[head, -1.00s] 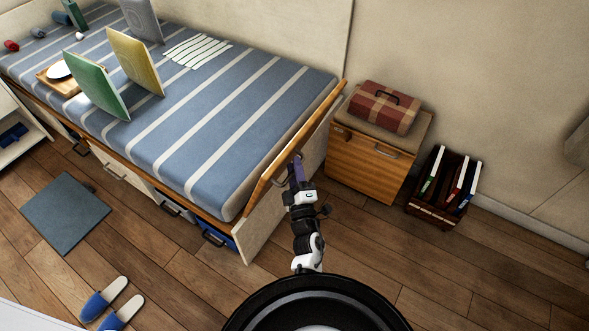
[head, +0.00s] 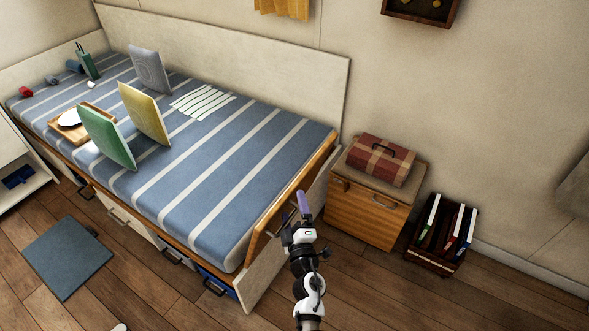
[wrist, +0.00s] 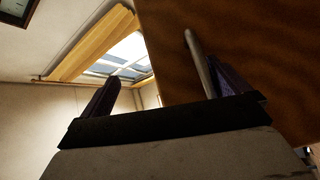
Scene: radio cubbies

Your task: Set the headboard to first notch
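The headboard (head: 320,162) is a wooden panel at the near right end of the bed, leaning at a slant beside a pale end board (head: 262,282). My gripper (head: 303,207), with purple fingers, is beside the outer face of the headboard, near its middle. In the wrist view my gripper (wrist: 160,90) has its two fingers well apart. A brown wooden surface, seemingly the headboard (wrist: 250,40), fills the upper right there. A thin metal bar (wrist: 197,60) runs close to the right finger. Contact with it cannot be told. The notches are not visible.
The bed (head: 215,185) has a striped mattress with cushions and a tray. A wooden cabinet (head: 365,215) with a plaid case (head: 380,160) stands right of the headboard. A crate of books (head: 440,240) is farther right. The floor in front is mostly clear.

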